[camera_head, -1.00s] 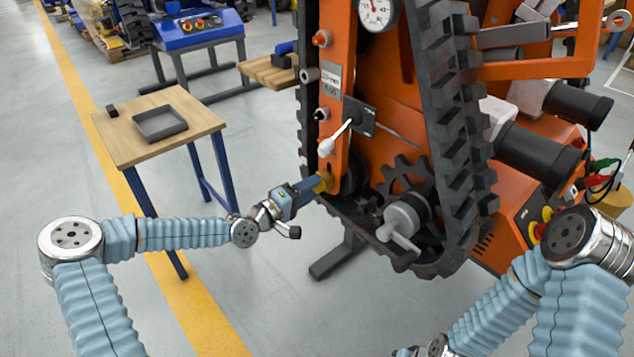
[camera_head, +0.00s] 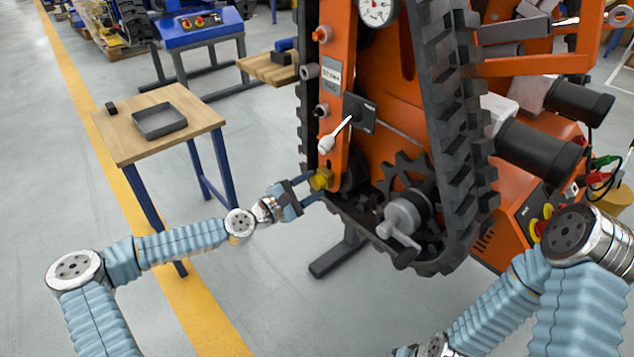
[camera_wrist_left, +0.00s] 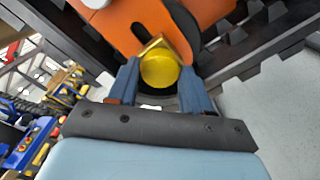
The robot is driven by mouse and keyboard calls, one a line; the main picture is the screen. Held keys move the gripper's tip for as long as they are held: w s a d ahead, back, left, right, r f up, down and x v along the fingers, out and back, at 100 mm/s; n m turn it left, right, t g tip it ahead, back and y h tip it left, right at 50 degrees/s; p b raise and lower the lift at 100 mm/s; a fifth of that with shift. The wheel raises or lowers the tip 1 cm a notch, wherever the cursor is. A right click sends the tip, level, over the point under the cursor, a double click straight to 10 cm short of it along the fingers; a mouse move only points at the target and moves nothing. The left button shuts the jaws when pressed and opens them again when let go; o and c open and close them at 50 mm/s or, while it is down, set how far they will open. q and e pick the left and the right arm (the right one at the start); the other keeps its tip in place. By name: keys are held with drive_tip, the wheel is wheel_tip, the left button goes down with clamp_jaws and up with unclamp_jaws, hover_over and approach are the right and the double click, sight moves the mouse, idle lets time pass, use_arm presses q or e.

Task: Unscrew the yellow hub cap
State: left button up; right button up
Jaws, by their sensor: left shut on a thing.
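The yellow hub cap (camera_head: 321,179) sits at the lower left of the orange tracked carrier's frame (camera_head: 331,110). My left gripper (camera_head: 313,184) reaches it from the left, its fingers on either side of the cap. In the left wrist view the round yellow face of the cap (camera_wrist_left: 160,70) shows between the two blue fingers of my left gripper (camera_wrist_left: 160,82), with a flat-sided yellow edge behind it. My left gripper is shut on the cap. Whether its thread still engages is hidden. My right arm (camera_head: 500,300) is at the lower right; its gripper is not clearly visible.
A wooden table (camera_head: 125,145) with a grey tray (camera_head: 160,134) and a small dark block (camera_head: 111,108) stands at the left. Black track (camera_head: 455,150) and a grey crank handle (camera_head: 400,230) lie right of the cap. A white-tipped lever (camera_head: 328,142) is above it.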

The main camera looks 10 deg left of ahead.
use_arm(q)
drive_tip(key=shift+r+n+p, duration=0.15)
drive_tip(key=shift+n+p, duration=0.15)
drive_tip(key=shift+n, duration=0.9)
drive_tip(key=n+p, duration=0.2)
drive_tip(key=n, duration=0.3)
drive_tip(key=shift+r, duration=0.1)
drive_tip(key=shift+n+p, duration=0.3)
drive_tip(key=shift+n, duration=0.4)
drive_tip(key=shift+f, duration=0.2)
drive_tip(key=o, duration=0.8)
drive_tip(key=shift+f, duration=0.1)
